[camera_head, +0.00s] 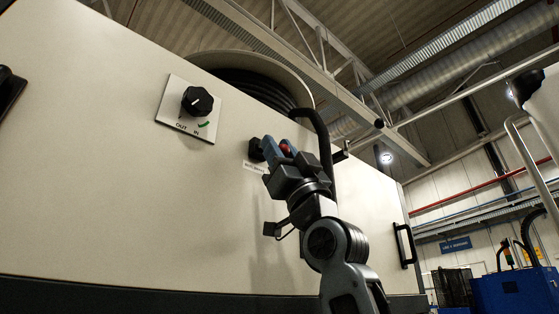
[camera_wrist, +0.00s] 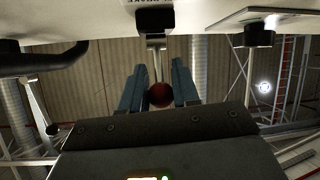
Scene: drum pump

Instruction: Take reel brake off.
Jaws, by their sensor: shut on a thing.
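The reel brake lever has a red ball knob (camera_head: 286,149), a metal rod (camera_wrist: 155,45) and a black mount (camera_head: 256,149) on the cream panel. My gripper (camera_head: 276,151) is at the panel, its blue fingers on either side of the knob and shut on it. In the wrist view the red knob (camera_wrist: 160,95) sits between the two fingers, with the rod running from it to the black mount (camera_wrist: 155,16). A small label (camera_head: 254,167) is below the mount; its text is too small to read surely.
A black rotary knob (camera_head: 197,101) on a white plate marked OUT and IN is to the left. A reel with black hose (camera_head: 252,84) sits behind the panel top. The hose (camera_head: 320,130) hangs close to the right of my gripper. A black handle (camera_head: 405,246) is farther right.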

